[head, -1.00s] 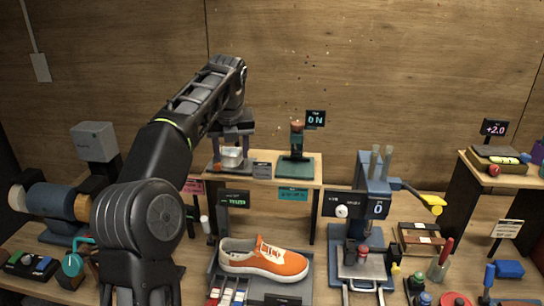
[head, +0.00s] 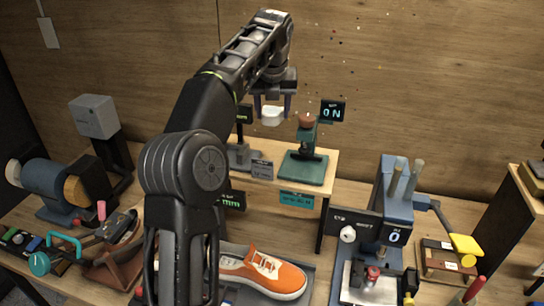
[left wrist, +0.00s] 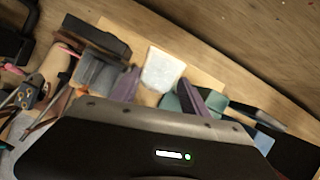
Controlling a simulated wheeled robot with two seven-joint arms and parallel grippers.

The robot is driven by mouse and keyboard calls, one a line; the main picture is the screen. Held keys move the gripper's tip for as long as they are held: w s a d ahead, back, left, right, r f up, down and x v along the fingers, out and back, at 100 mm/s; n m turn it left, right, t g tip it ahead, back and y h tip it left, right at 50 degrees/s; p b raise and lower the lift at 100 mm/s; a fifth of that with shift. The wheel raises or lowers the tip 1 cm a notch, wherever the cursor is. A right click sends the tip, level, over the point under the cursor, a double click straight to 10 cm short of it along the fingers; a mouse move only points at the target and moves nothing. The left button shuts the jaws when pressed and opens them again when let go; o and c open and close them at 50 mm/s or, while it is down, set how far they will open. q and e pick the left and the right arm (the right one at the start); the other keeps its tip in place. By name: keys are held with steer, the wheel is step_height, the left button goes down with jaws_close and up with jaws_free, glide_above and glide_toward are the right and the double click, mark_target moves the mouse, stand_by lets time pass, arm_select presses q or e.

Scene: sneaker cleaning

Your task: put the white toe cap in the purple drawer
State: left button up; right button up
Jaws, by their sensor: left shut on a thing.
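My left gripper (head: 272,106) is shut on the white toe cap (head: 271,116) and holds it in the air, above and behind the raised wooden shelf. In the left wrist view the toe cap (left wrist: 162,70) shows as a pale block between the two fingers (left wrist: 164,90). I cannot make out a purple drawer in either current view. My right gripper is not in view.
On the shelf (head: 322,154), a green press (head: 304,167) and a grey stand (head: 240,156) are close below the toe cap. An orange sneaker (head: 284,279) lies in front. A blue press (head: 385,225) stands to the right.

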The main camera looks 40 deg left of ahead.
mark_target(273, 126)
arm_select(q)
steer(key=shift+f, duration=0.1)
step_height(273, 126, down, 5)
steer(key=shift+r+b, duration=0.15)
steer(key=shift+b, duration=1)
steer(key=shift+f, duration=0.45)
steer(key=shift+f, duration=0.1)
steer(key=shift+f, duration=2)
steer(key=shift+f, duration=0.1)
steer(key=o, duration=1.4)
